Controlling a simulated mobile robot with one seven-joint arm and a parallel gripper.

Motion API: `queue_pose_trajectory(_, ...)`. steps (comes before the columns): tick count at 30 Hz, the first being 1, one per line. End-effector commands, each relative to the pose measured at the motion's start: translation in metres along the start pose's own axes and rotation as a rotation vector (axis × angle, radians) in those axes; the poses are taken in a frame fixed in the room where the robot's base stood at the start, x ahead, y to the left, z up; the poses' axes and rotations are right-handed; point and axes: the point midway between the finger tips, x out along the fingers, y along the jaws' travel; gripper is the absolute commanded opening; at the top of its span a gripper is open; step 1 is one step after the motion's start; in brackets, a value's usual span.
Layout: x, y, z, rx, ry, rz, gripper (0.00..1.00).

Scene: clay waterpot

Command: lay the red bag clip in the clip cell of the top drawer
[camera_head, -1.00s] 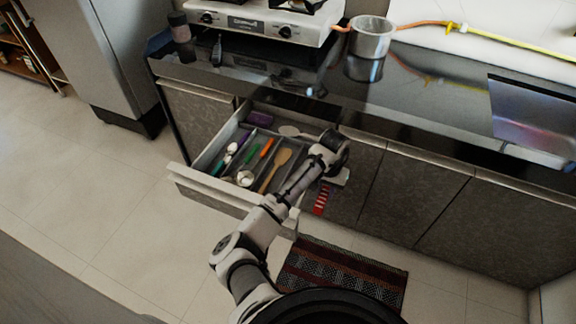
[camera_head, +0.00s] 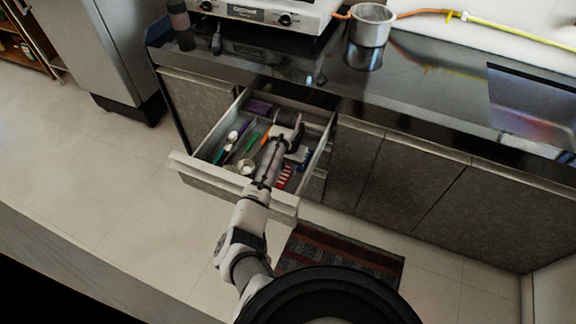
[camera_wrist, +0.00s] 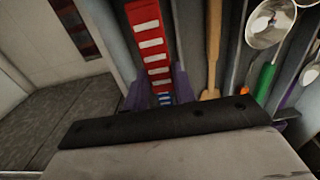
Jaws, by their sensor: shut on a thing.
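The red bag clip (camera_wrist: 150,38), a long red strip with white bars, is held in my gripper (camera_wrist: 162,92). It also shows in the head view (camera_head: 285,176), over the right-hand part of the open top drawer (camera_head: 215,178). My gripper is shut on one end of it, and the other end points toward the drawer front. A blue thing with pale bars (camera_wrist: 165,99) shows just past the held end, and blue also shows in the head view (camera_head: 305,157). I cannot tell whether the clip touches the drawer floor.
Left of the clip in the head view, dividers separate several utensils, including a green-handled one (camera_head: 252,142) and a metal ladle (camera_head: 246,166). A wooden spoon (camera_wrist: 213,45) lies beside the clip's cell. The countertop (camera_head: 420,95) overhangs the drawer's back. A striped rug (camera_head: 340,262) lies below.

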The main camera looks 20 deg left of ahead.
Motion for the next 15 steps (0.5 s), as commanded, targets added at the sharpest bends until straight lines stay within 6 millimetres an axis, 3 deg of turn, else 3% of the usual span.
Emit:
queue_pose_trajectory(1, 0.011, 0.0, 0.0, 0.0, 0.0, 0.0, 0.05)
queue_pose_trajectory(15, 0.055, 0.001, 0.0, -0.001, -0.001, 0.001, 0.05)
